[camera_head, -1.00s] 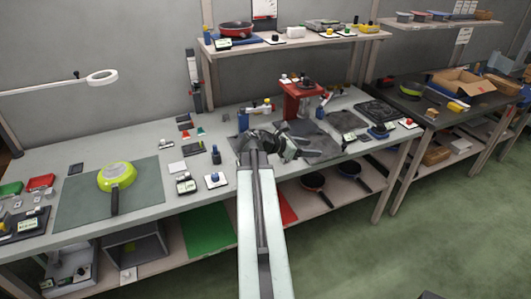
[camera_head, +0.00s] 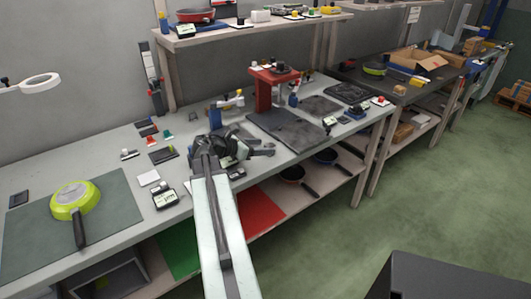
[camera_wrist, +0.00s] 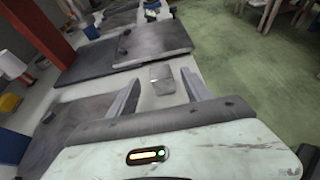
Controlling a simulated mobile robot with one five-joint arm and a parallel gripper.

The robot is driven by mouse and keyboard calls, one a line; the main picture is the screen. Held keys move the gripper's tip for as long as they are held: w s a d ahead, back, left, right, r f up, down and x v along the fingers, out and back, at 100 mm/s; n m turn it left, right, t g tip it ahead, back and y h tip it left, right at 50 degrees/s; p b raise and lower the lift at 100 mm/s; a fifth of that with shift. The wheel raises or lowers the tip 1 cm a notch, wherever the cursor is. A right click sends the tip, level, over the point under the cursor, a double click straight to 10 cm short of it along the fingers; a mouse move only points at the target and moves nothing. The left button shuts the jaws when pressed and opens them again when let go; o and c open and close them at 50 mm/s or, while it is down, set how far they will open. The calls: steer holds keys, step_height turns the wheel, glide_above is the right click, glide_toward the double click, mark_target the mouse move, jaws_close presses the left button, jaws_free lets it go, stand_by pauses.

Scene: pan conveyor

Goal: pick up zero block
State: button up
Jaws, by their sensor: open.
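A small grey block (camera_wrist: 162,84), which looks like the zero block, lies on the light bench top in the wrist view. It appears between the two fingers of my gripper (camera_wrist: 160,74), near their tips; whether it is beyond or below them I cannot tell. The fingers are spread apart with nothing held. In the head view my gripper (camera_head: 266,150) is over the bench near its front edge, in front of the dark plates. I cannot make out the block for certain in the head view.
A dark plate (camera_wrist: 153,42) lies just past the block, with more dark slabs to the left. A red press stand (camera_head: 265,90) stands behind. A green pan (camera_head: 76,200) sits on a mat at the left. Several small items lie left of my arm.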

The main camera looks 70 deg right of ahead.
mark_target(275, 147)
steer(key=b+x, duration=0.1)
steer(key=x, duration=0.2)
steer(key=b+x, duration=0.2)
steer(key=x, duration=0.2)
steer(key=shift+f, duration=0.3)
steer(key=shift+s+r, duration=0.1)
jaws_close()
